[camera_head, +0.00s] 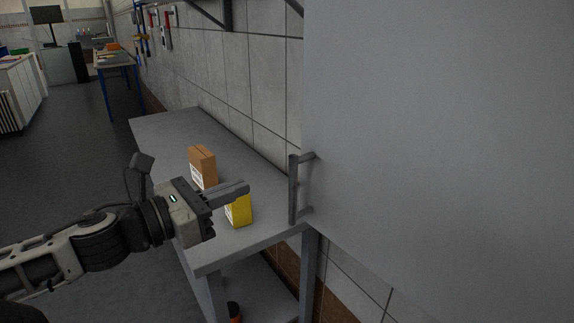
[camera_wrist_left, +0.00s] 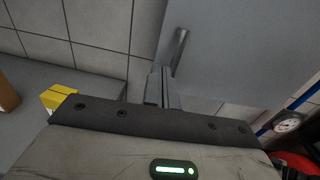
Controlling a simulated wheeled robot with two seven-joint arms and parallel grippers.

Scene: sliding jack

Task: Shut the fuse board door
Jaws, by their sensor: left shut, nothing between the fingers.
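The fuse board door (camera_head: 440,130) is a large plain grey panel filling the right of the head view, standing out from the tiled wall. Its bar handle (camera_head: 293,190) is vertical, near the door's left edge. My left gripper (camera_head: 246,188) is shut and empty, left of the handle and apart from it in the head view. In the left wrist view the door (camera_wrist_left: 245,50) fills the upper right, and the handle (camera_wrist_left: 179,48) shows just beyond the shut fingers (camera_wrist_left: 161,88). Whether they touch it is unclear there. My right gripper is not in view.
A grey bench (camera_head: 165,128) runs along the tiled wall (camera_head: 225,75), below my left gripper. A brown box (camera_head: 203,167) and a yellow box (camera_head: 239,212) stand on it. Tools hang on the wall further back. The floor (camera_head: 70,165) to the left is open.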

